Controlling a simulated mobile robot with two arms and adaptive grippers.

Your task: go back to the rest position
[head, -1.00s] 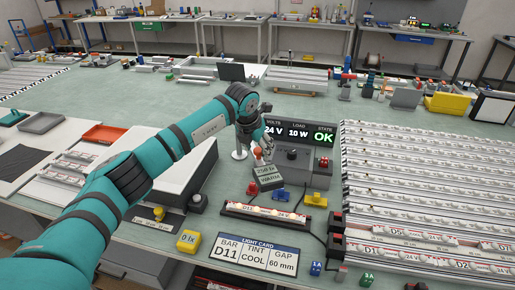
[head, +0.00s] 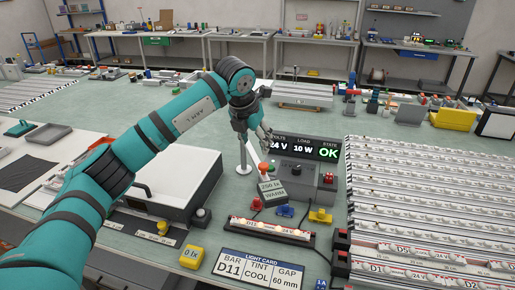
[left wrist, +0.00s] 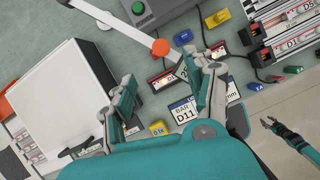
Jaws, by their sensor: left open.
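My left gripper (head: 262,134) hangs in the air above the bench, in front of the display unit (head: 318,150), and is partly blurred against it. In the left wrist view its two fingers (left wrist: 164,76) stand wide apart with nothing held between them.
A white-topped box (head: 166,172) stands under my left arm. A post with an orange knob (left wrist: 160,47) rises close to the left gripper. Rows of light bars (head: 430,190) fill the right side. Small coloured blocks, such as a yellow one (head: 192,257), stand near the front.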

